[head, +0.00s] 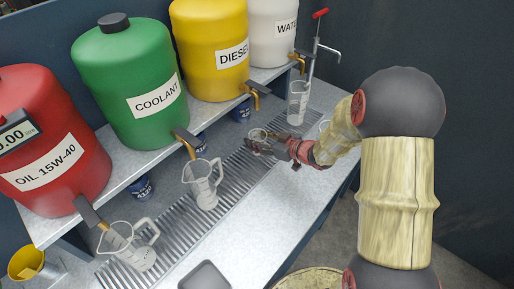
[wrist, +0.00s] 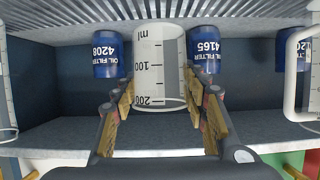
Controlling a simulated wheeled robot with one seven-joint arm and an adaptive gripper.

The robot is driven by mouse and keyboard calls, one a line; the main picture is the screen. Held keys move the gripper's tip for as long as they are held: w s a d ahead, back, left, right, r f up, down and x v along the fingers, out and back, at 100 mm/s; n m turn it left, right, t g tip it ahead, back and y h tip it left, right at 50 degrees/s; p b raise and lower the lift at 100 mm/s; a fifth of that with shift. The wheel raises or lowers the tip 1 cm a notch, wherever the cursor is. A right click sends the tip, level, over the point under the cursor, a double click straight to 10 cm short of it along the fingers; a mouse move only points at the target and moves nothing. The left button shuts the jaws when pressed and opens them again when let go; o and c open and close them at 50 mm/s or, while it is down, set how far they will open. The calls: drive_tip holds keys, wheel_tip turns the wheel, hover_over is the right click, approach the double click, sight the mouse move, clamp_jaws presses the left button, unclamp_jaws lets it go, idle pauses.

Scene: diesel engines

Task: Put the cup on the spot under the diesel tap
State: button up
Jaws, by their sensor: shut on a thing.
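My gripper (head: 267,145) is shut on a clear measuring cup (head: 257,134), just below and in front of the brass diesel tap (head: 253,92) in the head view. In the wrist view, my gripper (wrist: 160,100) has one finger on each side of the cup (wrist: 160,60), which shows black ml marks. That view is upside down, with the cup's open rim toward the bottom of the picture. The yellow DIESEL tank (head: 212,50) stands on the shelf above. My gripper hides part of the cup in the head view, so I cannot tell whether its base touches the drain grate (head: 178,225).
Other clear jugs stand under the coolant tap (head: 205,188), the oil tap (head: 128,248) and near the water tap (head: 298,103). Blue oil filters (wrist: 112,52) stand behind the grate under the shelf. A grey tray (head: 205,277) lies at the counter's front.

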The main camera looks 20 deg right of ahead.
drive_tip(key=shift+w+f, duration=0.6)
drive_tip(key=shift+f, duration=0.15)
drive_tip(key=shift+w+d+f+b, duration=0.15)
drive_tip(key=shift+f+b, duration=0.4)
drive_tip(key=shift+f, duration=0.35)
drive_tip(key=shift+w+a+f+b, duration=0.1)
drive_tip(key=shift+f+b, duration=0.4)
drive_tip(key=shift+f, duration=0.35)
drive_tip(key=shift+f, duration=0.15)
drive_tip(key=o, duration=1.1)
drive_tip(key=shift+o, duration=0.2)
